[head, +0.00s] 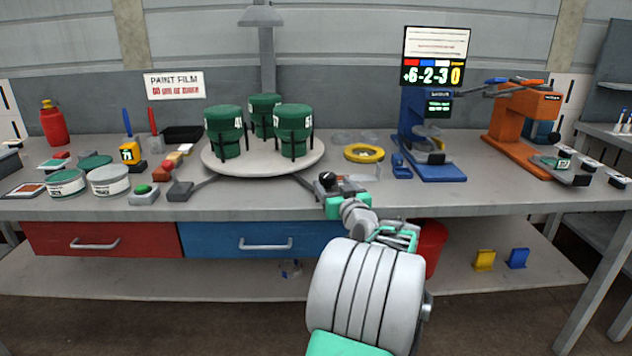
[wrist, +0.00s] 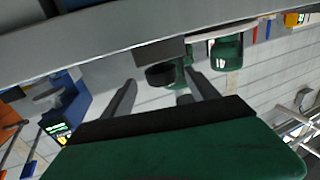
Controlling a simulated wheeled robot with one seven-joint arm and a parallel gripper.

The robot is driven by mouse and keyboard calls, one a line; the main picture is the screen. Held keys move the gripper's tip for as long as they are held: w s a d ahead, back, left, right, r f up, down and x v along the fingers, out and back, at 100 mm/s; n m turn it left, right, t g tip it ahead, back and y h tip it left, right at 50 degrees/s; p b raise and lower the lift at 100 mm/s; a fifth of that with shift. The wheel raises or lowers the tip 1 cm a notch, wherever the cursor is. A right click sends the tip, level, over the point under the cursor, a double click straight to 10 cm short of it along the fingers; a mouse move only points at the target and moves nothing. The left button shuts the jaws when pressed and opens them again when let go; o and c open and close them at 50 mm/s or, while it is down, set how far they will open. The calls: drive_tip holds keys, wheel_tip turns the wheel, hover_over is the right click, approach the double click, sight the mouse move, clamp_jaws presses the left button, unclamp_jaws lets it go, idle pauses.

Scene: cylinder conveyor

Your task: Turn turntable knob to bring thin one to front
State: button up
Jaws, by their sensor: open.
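A pale round turntable (head: 222,168) on the bench carries three dark green cylinders with white number labels: one left (head: 222,143), one at the back (head: 262,103) and one front right (head: 295,118). Black brackets stand around them. I cannot tell which is thin. A black knob (head: 327,180) on a grey base sits at the bench's front edge, right of the turntable; it also shows in the wrist view (wrist: 160,75). My gripper (wrist: 160,82) is open, its fingers on either side of the knob with gaps visible. In the head view, my gripper partly hides the knob base.
A yellow ring (head: 364,153), a blue device (head: 430,165) and an orange device (head: 520,130) stand to the right. Paint tins (head: 109,182), a grey box with a green button (head: 143,193) and small blocks stand left. Drawers (head: 262,240) lie under the bench edge.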

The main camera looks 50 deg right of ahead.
sight(325, 174)
drive_tip(key=x, duration=0.7)
drive_tip(key=shift+w+r, duration=0.1)
drive_tip(key=shift+w, duration=0.1)
drive_tip(key=shift+c, duration=0.3)
drive_tip(key=c, duration=1.3)
